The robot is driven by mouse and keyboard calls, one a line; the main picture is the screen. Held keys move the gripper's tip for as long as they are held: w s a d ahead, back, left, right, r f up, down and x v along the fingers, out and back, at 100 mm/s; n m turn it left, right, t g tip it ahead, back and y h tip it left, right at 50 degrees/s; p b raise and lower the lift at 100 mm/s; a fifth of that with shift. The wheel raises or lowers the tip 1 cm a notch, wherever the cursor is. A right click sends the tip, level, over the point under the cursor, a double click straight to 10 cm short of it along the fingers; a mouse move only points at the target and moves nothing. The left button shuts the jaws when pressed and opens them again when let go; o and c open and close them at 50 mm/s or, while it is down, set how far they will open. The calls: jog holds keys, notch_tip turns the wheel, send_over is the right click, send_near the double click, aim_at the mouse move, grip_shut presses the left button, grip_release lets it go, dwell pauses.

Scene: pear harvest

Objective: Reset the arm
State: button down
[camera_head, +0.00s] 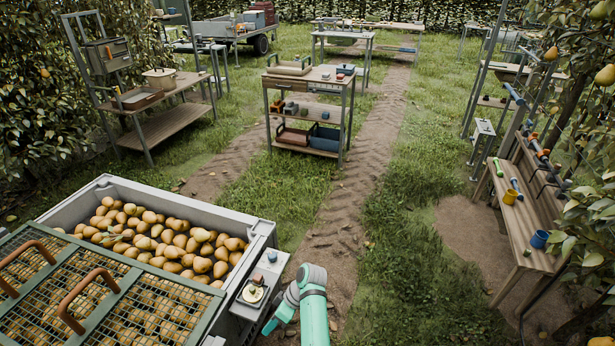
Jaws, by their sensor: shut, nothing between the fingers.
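Part of my teal and white arm shows at the bottom middle of the head view, bent and low beside the right end of a large grey bin (262,232). The lower part of the arm runs out of the bottom edge. My gripper's fingers are not in view.
The bin holds many pears (150,237), with green mesh lids (115,285) over its near part. A small side shelf (258,285) sits close left of my arm. A cart (310,85) stands ahead, shelves (150,100) left, a bench (525,215) right. The dirt track (345,200) is clear.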

jog(key=s+a+f+m+t, duration=0.2)
jog(key=s+f+m+t, duration=0.15)
jog(key=f, duration=0.35)
jog(key=s+d+f+m+t+h, duration=0.1)
jog(key=s+d+f+m+t, duration=0.15)
jog(key=s, duration=0.55)
jog(key=s+d+f+m+t+h, duration=0.1)
jog(key=s+f+m+t, duration=0.15)
jog(key=s, duration=0.45)
jog(key=s+d+r+m+t+h, duration=0.2)
jog(key=s+d+r+t, duration=0.15)
jog(key=s+r, duration=0.35)
jog(key=s+d+r+m+t+h, duration=0.2)
jog(key=s+d+r, duration=0.2)
jog(key=s+r, duration=0.3)
jog(key=s+d+r+t, duration=0.1)
jog(key=s+r+t, duration=0.1)
jog(key=r, duration=0.7)
jog(key=s+d+r+m+t, duration=0.1)
jog(key=s+r, duration=0.3)
jog(key=r, duration=0.6)
jog(key=shift+s+d+t, duration=0.15)
jog(key=shift+d+t, duration=0.25)
jog(key=shift+d, duration=0.2)
